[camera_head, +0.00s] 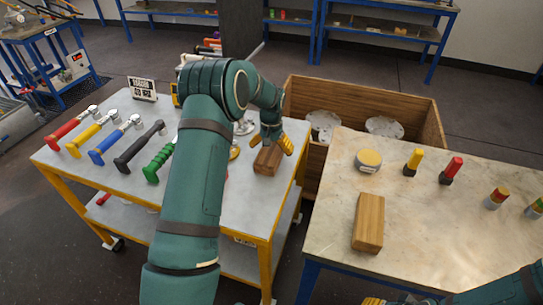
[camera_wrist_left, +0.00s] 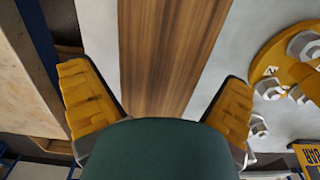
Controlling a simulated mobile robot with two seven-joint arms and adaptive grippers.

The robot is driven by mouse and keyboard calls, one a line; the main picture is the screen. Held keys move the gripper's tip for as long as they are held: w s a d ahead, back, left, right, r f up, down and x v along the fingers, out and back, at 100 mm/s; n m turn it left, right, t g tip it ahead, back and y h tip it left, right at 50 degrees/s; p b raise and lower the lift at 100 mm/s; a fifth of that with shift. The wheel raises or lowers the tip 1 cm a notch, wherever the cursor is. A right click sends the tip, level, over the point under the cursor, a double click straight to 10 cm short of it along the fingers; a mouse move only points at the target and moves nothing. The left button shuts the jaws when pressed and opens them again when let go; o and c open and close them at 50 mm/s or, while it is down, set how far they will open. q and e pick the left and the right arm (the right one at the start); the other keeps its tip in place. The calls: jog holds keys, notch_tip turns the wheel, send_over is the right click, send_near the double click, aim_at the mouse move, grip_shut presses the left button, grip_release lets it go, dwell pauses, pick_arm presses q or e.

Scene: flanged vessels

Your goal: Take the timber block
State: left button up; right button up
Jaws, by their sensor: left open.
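A brown timber block (camera_head: 267,160) lies on the grey top of the left table, near its right edge. My left gripper (camera_head: 271,144) is open just above it, with yellow fingers spread to either side. In the left wrist view the block (camera_wrist_left: 168,55) fills the middle, its grain running up the picture. The open left gripper (camera_wrist_left: 165,100) has one finger on each side, with gaps between fingers and wood. A lighter wooden block (camera_head: 368,222) lies on the right table. My right gripper (camera_head: 392,300) shows only as yellow bits at the bottom edge.
Several coloured-handle hammers (camera_head: 110,140) lie on the left table. A yellow flanged part with bolts (camera_wrist_left: 285,62) is close right of the block in the wrist view. A wooden crate (camera_head: 420,105) stands behind.

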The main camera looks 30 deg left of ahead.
pick_arm(q)
jog(key=shift+f, duration=0.65)
jog(key=c, duration=1.2)
jog(key=shift+r, duration=0.1)
jog(key=shift+c, duration=0.2)
